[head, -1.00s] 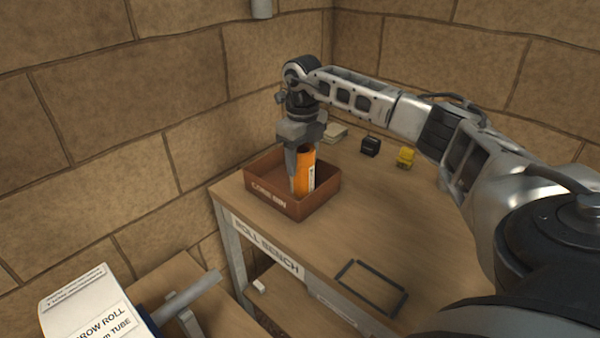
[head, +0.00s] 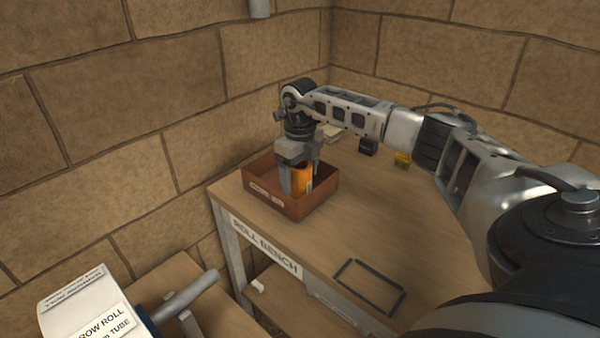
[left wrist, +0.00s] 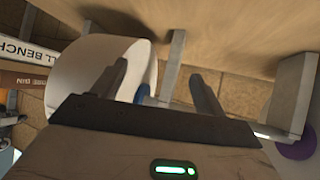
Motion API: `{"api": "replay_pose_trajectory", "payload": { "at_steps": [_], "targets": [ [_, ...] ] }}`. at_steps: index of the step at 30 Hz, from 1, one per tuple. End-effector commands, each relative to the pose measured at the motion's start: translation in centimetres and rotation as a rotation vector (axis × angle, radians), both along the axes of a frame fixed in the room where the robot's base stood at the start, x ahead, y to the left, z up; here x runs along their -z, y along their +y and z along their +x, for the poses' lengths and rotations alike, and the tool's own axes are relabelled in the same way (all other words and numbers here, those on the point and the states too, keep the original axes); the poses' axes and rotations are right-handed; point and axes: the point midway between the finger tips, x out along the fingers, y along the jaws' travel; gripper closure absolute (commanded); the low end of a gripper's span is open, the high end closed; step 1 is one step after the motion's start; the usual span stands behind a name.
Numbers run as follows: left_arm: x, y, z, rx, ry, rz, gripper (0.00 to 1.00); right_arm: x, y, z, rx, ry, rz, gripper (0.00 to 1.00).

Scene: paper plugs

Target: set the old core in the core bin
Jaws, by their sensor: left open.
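A white paper roll (head: 80,300) is at lower left; a white roll (left wrist: 85,75) also shows in the left wrist view. Brick walls stand close behind.

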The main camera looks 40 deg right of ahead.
Motion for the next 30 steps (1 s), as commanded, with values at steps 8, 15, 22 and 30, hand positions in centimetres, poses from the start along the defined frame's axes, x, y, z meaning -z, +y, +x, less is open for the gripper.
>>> {"api": "replay_pose_trajectory", "payload": {
  "at_steps": [8,15,22,30],
  "targets": [
    [-0.1,0.1,0.3,0.001,-0.007,0.002,0.27,-1.7,0.0,0.1,-0.001,-0.004,0.000,0.25],
    [0.2,0.1,0.3,0.005,-0.008,0.005,0.27,-6.8,0.0,0.1,0.000,-0.006,0.000,0.25],
    [-0.1,0.1,0.5,0.007,-0.018,0.003,0.27,-10.9,0.0,0.1,0.000,-0.004,0.000,0.25],
    [-0.1,0.0,0.3,0.009,-0.014,0.002,0.27,-12.4,0.0,0.0,-0.001,0.000,0.000,0.25]
  ]
}}
